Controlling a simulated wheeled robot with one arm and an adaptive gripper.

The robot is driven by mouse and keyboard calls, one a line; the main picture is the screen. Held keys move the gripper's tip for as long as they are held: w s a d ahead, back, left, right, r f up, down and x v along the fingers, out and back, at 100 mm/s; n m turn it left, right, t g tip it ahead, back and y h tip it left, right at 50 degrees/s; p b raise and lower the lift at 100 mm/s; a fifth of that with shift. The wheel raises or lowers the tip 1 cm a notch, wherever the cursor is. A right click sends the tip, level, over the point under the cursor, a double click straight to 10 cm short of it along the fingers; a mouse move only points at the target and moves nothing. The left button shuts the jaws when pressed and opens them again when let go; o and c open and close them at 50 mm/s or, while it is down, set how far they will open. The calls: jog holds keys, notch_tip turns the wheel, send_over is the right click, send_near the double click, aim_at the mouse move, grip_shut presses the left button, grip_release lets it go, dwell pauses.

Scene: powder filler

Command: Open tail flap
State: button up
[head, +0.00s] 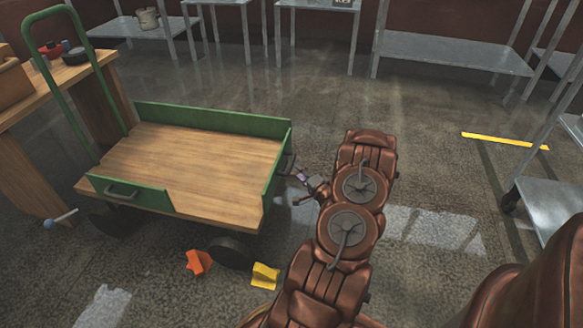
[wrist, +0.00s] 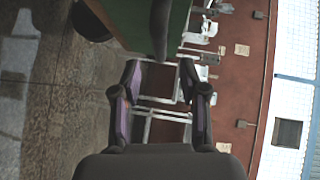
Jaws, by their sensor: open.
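A cart with a wooden deck (head: 200,160) stands left of centre in the head view. Its tail flap (head: 275,172), a green panel at the right end, stands upright. A handle (head: 290,163) is on its outer face. My gripper (head: 299,180) is just right of the flap, close to the handle; I cannot tell whether they touch.
Orange (head: 199,262) and yellow (head: 265,275) wedge-like blocks lie on the floor by the cart's wheel. A wooden bench (head: 50,88) stands at left. A metal shelf (head: 550,205) stands at right. The floor between the cart and the back shelves is clear.

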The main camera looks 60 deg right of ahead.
aim_at(291, 163)
jog(key=shift+b+x, duration=0.75)
jog(key=shift+x, duration=2.7)
jog(key=shift+c, duration=0.4)
grip_shut()
